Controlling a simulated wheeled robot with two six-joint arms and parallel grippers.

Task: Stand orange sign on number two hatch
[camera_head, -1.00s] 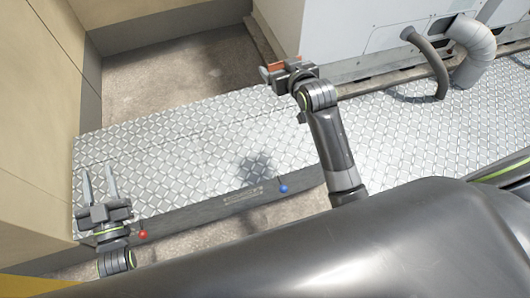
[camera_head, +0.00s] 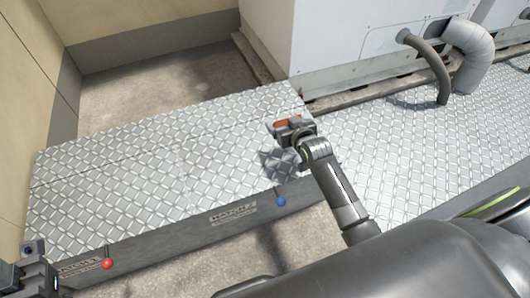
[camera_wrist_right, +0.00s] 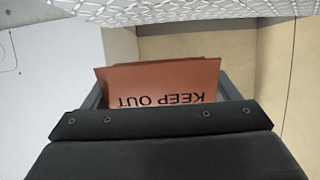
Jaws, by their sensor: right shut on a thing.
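My right gripper (camera_head: 282,126) is shut on the orange sign (camera_head: 288,123), near the right end of the raised tread-plate deck. In the right wrist view the sign (camera_wrist_right: 165,80) sits between the fingers and reads KEEP OUT upside down. The number two hatch (camera_head: 225,160) is the right part of the deck, with a HATCH 2 label and a blue knob (camera_head: 281,202) on its front. A shadow falls on the plate below the gripper; I cannot tell whether the sign touches it. Part of my left arm shows at the lower left corner; its fingertips are not clear.
The number one hatch (camera_head: 85,200) lies left, with a red knob (camera_head: 107,264). A white condenser cabinet (camera_head: 340,40) with a hose and grey duct (camera_head: 470,55) stands behind right. Tan walls bound the left and back. Lower tread plate (camera_head: 420,140) lies right.

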